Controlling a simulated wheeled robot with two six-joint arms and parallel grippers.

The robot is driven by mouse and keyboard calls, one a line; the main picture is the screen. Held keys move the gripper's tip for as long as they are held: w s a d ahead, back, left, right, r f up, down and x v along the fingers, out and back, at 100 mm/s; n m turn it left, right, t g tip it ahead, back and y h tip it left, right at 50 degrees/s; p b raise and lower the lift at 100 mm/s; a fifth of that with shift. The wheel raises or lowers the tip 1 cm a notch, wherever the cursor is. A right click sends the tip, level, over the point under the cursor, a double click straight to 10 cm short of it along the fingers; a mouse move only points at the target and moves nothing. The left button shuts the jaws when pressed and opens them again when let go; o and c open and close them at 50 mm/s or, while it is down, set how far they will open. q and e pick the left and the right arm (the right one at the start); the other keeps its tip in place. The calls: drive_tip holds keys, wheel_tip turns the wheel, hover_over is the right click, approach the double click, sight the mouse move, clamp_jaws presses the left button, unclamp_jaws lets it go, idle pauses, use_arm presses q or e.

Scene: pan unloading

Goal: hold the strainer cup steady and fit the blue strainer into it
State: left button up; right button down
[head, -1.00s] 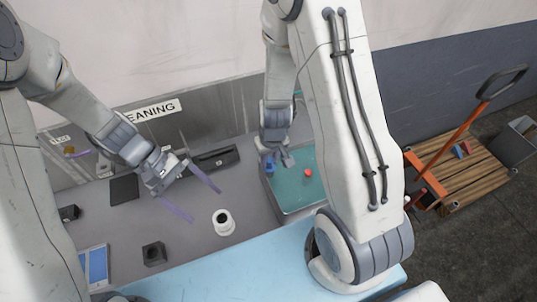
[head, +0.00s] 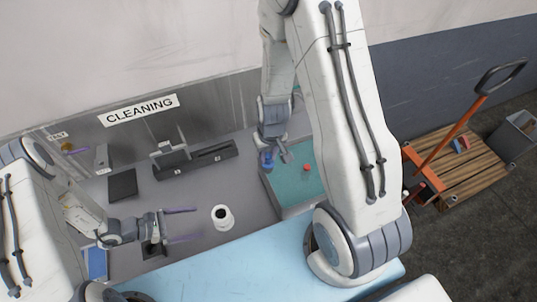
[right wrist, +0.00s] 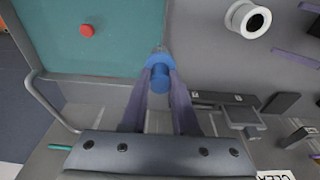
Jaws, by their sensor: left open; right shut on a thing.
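The blue strainer (head: 267,160) is between the fingers of my right gripper (head: 275,161), by the left edge of the teal tray. In the right wrist view the blue strainer (right wrist: 160,78) sits between the purple fingertips. My left gripper (head: 188,225) is open and empty, left of the cup. Its two fingers point right towards the cup and do not touch it.
A teal tray (head: 303,188) with a grey rim holds a small red thing (head: 307,168). A dark rack (head: 210,157) and a black square pad (head: 122,184) lie behind. A black block (head: 153,249) stands under my left gripper.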

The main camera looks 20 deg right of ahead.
sight(219, 218)
use_arm(q)
drive_tip(key=x, duration=0.5)
drive_tip(key=shift+d+f, duration=0.15)
drive_tip(key=shift+d, duration=0.2)
use_arm(e)
drive_tip(key=shift+r, duration=0.15)
use_arm(q)
drive_tip(key=shift+b+x, duration=0.5)
drive_tip(key=shift+x, duration=0.65)
use_arm(e)
drive_tip(key=shift+f, duration=0.65)
use_arm(q)
drive_tip(key=shift+b+x, duration=0.3)
drive_tip(key=shift+x, duration=0.5)
use_arm(e)
drive_tip(key=shift+f, duration=0.3)
use_arm(q)
drive_tip(key=shift+c, duration=0.3)
